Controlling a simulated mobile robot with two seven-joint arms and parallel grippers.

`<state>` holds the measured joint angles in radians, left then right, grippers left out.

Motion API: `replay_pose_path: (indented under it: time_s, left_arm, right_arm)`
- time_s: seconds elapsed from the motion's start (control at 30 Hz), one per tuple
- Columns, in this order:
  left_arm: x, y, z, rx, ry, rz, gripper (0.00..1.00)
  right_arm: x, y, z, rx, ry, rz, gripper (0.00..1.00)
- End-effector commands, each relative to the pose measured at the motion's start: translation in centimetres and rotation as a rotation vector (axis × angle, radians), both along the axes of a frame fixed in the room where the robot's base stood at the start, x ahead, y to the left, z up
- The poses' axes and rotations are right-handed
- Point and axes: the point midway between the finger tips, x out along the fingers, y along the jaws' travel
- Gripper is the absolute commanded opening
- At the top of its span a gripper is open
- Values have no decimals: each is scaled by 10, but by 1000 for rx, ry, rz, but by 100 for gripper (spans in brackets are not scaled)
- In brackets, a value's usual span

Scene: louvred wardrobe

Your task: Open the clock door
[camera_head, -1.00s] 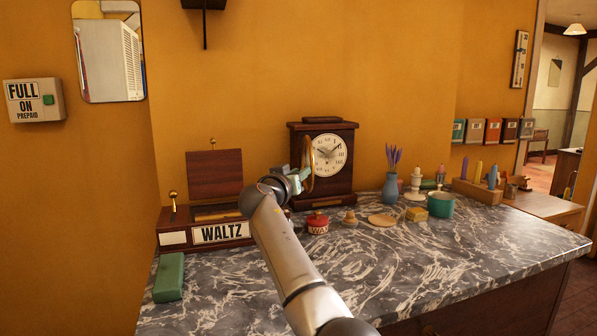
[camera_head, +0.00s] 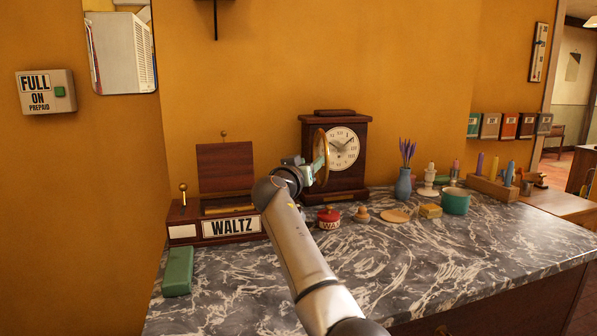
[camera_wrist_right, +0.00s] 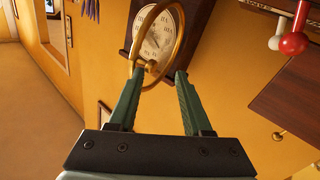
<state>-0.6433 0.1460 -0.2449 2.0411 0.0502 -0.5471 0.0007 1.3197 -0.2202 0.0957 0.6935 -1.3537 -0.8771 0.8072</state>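The clock (camera_head: 350,180) is a dark wooden case with a white dial (camera_head: 342,148), standing against the wall at the back of the marble counter. Its door is a round brass ring (camera_head: 321,157), swung out at the left of the dial and seen nearly edge-on. In the right wrist view the ring (camera_wrist_right: 142,30) shows in front of the dial. My right gripper (camera_head: 318,168) has green fingers at the ring. In the wrist view its fingers (camera_wrist_right: 157,72) stand apart, with the ring's lower part between them; contact cannot be told. My left gripper is out of view.
A WALTZ box (camera_head: 232,227) with a raised lid stands left of my right arm, with a green block (camera_head: 178,271) before it. A red pot (camera_head: 328,216), wooden pieces, a blue vase (camera_head: 403,186) and a teal pot (camera_head: 455,201) stand to the right. The front marble is clear.

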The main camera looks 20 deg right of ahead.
Motion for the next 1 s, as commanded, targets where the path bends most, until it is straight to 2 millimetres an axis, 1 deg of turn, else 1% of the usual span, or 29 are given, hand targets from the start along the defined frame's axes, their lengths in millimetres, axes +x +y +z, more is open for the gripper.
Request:
replay_pose_path:
  time_s: [0.03, 0.07, 0.27, 0.7, 0.83, 1.0]
  left_arm:
    - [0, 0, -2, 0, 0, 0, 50]
    - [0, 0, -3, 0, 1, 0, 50]
    - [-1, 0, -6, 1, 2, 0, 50]
    - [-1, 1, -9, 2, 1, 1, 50]
    - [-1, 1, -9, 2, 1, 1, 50]
    - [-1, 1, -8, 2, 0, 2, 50]
  right_arm:
    - [-2, 3, -18, 18, 25, -5, 51]
    - [-4, 5, -18, 17, 25, -4, 51]
    - [-24, 21, -13, 12, 15, -1, 51]
    - [-79, 64, -2, 0, 0, 1, 51]
    - [-89, 71, -1, -1, -2, 0, 51]
    - [-93, 75, 0, -3, -2, 1, 51]
